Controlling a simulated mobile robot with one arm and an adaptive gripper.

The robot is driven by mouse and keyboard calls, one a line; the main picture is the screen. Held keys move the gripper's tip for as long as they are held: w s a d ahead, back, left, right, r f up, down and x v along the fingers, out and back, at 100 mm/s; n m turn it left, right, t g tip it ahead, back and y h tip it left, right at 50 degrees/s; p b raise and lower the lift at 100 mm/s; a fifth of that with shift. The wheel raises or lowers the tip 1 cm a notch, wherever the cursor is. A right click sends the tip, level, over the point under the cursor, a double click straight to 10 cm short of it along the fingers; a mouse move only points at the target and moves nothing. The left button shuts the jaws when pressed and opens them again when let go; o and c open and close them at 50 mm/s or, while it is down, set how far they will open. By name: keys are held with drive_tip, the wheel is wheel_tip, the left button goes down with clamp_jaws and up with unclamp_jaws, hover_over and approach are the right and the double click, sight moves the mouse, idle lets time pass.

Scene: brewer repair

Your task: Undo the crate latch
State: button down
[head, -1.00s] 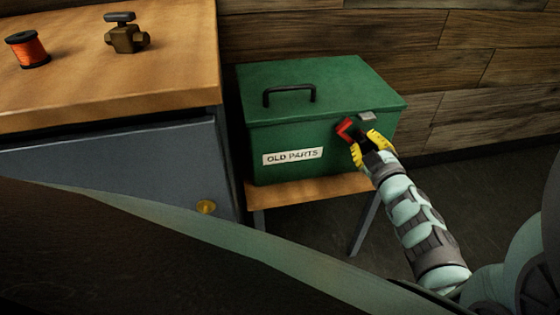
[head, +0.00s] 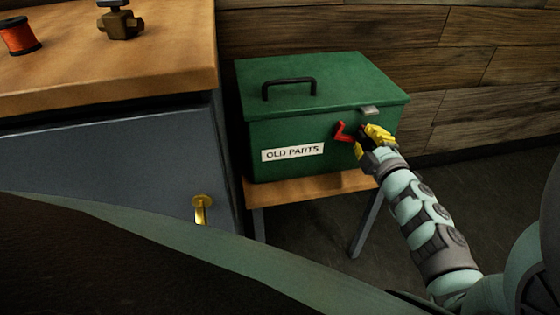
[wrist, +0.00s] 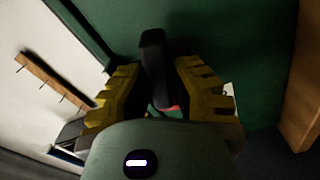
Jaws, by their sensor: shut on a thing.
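The green parts crate (head: 300,125), labelled OLD PARTS, has its lid down. A red latch (head: 343,132) is on its front face, below and left of a grey metal catch (head: 370,111) at the lid's edge; the red part looks apart from the catch. My gripper (head: 368,137), with yellow fingers, is shut on the latch's black grip. In the wrist view the black grip (wrist: 154,65) stands between the two fingers (wrist: 158,85), with a bit of red (wrist: 172,111) below. The latch's mount is partly hidden by my gripper.
The crate stands on a small wooden stand (head: 310,187) against a plank wall (head: 470,60). A grey cabinet (head: 110,165) with a wooden top is close on its left, bearing an orange spool (head: 18,36) and a brass valve (head: 119,24). The floor to the right looks clear.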

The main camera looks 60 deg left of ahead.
drive_tip(key=shift+f, duration=0.15)
drive_tip(key=c, duration=0.9)
unclamp_jaws()
drive_tip(key=shift+o, duration=0.2)
drive_tip(key=v, duration=1.2)
